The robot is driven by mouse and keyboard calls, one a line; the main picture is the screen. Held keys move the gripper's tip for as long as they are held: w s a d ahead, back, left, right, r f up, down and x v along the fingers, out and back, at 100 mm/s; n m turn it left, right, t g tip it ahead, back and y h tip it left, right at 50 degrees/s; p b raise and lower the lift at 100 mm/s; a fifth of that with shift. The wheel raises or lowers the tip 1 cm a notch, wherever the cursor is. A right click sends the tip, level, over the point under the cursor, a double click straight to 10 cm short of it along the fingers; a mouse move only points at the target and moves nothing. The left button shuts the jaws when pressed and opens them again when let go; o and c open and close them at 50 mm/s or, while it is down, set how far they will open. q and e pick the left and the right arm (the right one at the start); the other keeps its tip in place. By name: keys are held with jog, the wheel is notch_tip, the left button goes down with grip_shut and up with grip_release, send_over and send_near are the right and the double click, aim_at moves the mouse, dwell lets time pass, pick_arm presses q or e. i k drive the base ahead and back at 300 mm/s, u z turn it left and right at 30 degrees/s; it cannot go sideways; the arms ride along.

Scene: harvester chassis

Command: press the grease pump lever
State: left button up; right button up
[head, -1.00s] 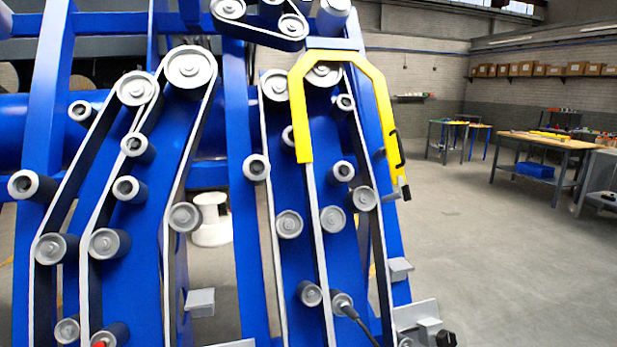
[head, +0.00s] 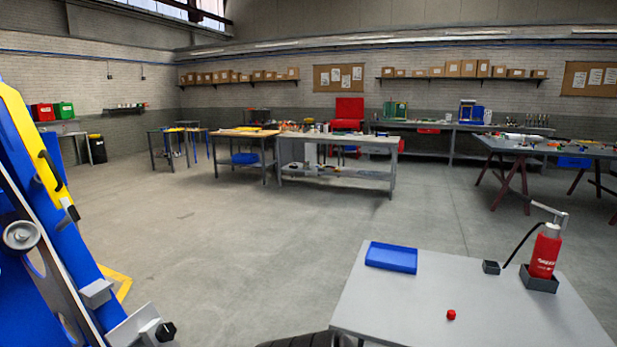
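The grease pump (head: 544,254) is a red bottle-shaped body standing upright in a dark square holder (head: 538,279) on a grey table at the lower right. Its grey metal lever (head: 551,211) sits on top, angled up toward the left. A black hose (head: 522,244) curves from the pump down to a small dark block (head: 491,267) on the table. Neither of my grippers shows in the head view.
The grey table (head: 398,310) also holds a blue tray (head: 391,257) and a small red cap (head: 451,315). The blue harvester chassis (head: 40,290) with its yellow guard (head: 30,150) stands at the left. Open floor (head: 240,240) lies between them. Workbenches (head: 335,140) stand farther back.

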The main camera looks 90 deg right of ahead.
aim_at(515, 195)
jog(key=z, duration=1.35)
